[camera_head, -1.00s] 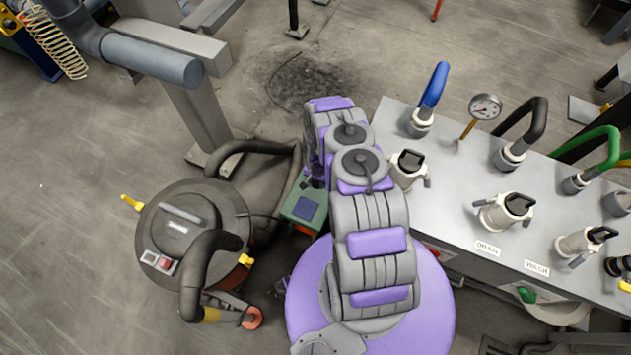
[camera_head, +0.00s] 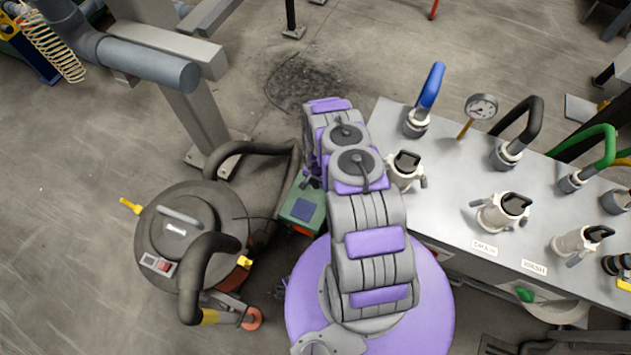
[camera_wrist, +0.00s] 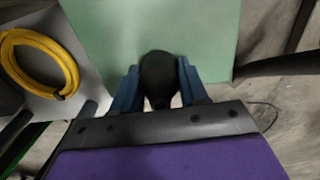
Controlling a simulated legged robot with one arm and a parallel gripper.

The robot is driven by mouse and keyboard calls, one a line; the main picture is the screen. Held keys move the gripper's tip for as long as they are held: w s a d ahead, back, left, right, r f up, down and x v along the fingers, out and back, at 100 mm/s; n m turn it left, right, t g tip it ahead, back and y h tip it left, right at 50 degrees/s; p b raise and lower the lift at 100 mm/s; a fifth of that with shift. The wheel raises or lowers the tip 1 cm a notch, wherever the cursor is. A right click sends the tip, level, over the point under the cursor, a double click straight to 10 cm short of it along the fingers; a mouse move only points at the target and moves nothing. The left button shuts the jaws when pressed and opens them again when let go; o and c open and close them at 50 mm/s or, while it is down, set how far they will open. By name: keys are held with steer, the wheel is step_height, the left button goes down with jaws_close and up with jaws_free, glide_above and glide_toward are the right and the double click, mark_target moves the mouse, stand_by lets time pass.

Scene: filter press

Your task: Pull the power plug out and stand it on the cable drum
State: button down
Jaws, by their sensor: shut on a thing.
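In the wrist view, my gripper (camera_wrist: 160,90) has its two blue fingers shut on a rounded black thing, which looks like the power plug (camera_wrist: 159,75). The plug's far end is against or just in front of a pale green panel (camera_wrist: 205,30); I cannot tell whether it is still seated there. In the head view, my own arm hides my gripper and the plug. A green box with a blue patch (camera_head: 303,207) shows just left of the arm. I cannot make out a cable drum for sure in either view.
A dark round vacuum-like machine (camera_head: 178,232) with a thick black hose stands at left. A grey bench (camera_head: 455,200) with several couplings and a gauge (camera_head: 481,107) is at right. A yellow coil (camera_wrist: 62,62) lies left in the wrist view. Open floor is at far left.

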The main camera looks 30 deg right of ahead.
steer(key=shift+a+f, duration=0.1)
steer(key=shift+a, duration=0.05)
steer(key=shift+f, duration=0.35)
steer(key=c, duration=0.5)
jaws_free()
